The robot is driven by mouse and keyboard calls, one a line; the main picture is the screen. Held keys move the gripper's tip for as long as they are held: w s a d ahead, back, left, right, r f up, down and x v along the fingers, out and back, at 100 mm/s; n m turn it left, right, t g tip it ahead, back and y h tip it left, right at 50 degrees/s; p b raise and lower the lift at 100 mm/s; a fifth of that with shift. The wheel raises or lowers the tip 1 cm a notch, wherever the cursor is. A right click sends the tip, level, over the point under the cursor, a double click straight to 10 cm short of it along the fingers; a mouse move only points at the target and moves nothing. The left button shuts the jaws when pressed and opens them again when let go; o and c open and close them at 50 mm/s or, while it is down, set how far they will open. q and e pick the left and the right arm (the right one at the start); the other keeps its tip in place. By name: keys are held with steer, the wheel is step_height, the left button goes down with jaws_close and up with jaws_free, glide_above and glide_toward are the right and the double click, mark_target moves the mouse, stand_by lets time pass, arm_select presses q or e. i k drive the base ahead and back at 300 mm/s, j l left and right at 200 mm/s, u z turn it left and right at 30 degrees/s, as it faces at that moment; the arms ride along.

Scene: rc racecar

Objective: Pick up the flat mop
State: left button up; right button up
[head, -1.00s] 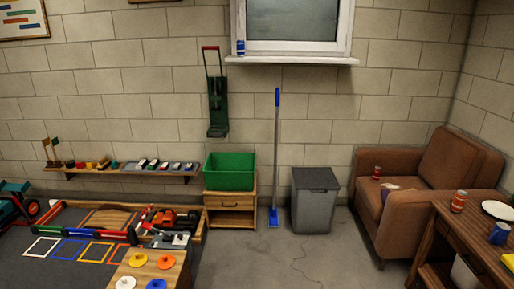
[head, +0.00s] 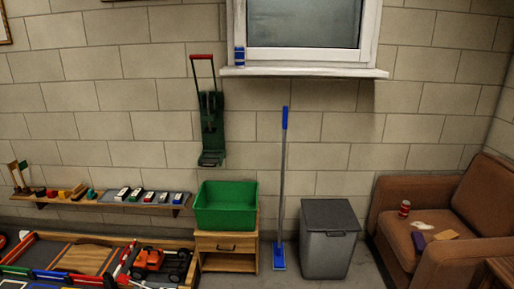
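The flat mop (head: 283,190) stands upright against the block wall in the head view. It has a blue grip at the top, a thin grey pole and a blue flat head (head: 279,257) on the floor. Neither of my grippers shows in the head view.
The grey lidded bin (head: 328,240) is close on the mop's right. A window sill (head: 305,72) juts out above. A brown armchair (head: 440,225) stands at the right.

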mark_target(278, 256)
steer(key=i, duration=2.95)
steer(key=u, duration=0.35)
